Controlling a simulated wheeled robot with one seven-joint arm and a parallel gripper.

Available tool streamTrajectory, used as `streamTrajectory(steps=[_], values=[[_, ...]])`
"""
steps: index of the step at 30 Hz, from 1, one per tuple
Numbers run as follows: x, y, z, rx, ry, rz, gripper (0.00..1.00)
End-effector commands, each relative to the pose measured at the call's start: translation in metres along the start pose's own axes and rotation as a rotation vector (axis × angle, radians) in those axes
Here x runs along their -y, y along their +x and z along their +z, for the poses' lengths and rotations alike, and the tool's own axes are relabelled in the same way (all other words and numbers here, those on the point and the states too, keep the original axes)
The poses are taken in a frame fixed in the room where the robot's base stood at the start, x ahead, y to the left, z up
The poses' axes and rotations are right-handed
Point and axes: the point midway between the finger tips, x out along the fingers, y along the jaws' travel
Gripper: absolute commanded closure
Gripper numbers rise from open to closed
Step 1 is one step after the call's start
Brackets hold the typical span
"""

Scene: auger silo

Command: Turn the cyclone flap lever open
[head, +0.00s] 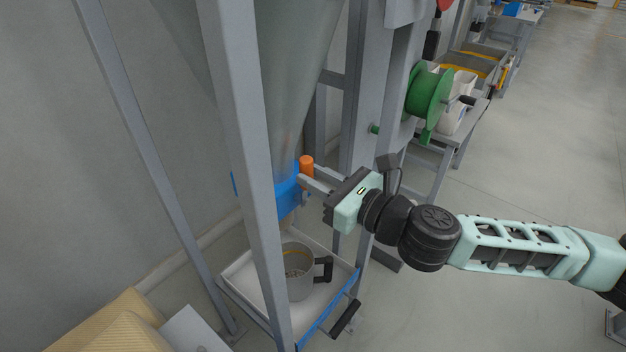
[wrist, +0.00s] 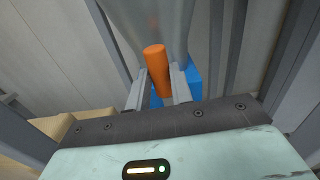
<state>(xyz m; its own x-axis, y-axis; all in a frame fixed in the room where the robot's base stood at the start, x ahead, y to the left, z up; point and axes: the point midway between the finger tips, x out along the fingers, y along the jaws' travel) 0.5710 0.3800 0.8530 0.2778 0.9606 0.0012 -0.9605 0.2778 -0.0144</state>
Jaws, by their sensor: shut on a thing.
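The cyclone flap lever is an orange cylindrical handle (head: 306,164) at the blue outlet collar (head: 286,190) under the grey cone (head: 290,90). My gripper (head: 303,181) reaches in from the right and is shut on the lever. In the wrist view the orange lever (wrist: 157,70) stands nearly upright between my two fingers, with the blue collar (wrist: 193,82) behind it. A grey frame post hides part of the collar in the head view, and the lever's lower end is hidden by my gripper.
A grey mug (head: 298,280) with a black handle stands in a white tray (head: 245,290) below the outlet. Grey posts (head: 245,150) stand close around the cone. A green spool (head: 428,92) is at the back right. Open floor (head: 530,150) lies to the right.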

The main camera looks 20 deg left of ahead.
Motion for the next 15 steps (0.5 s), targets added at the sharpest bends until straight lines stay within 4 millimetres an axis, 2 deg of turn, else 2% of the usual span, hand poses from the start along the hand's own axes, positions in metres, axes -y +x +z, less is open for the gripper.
streamTrajectory(steps=[15], values=[[0.0033, -0.0002, -0.0022, -0.004, 0.036, -0.002, 1.0]])
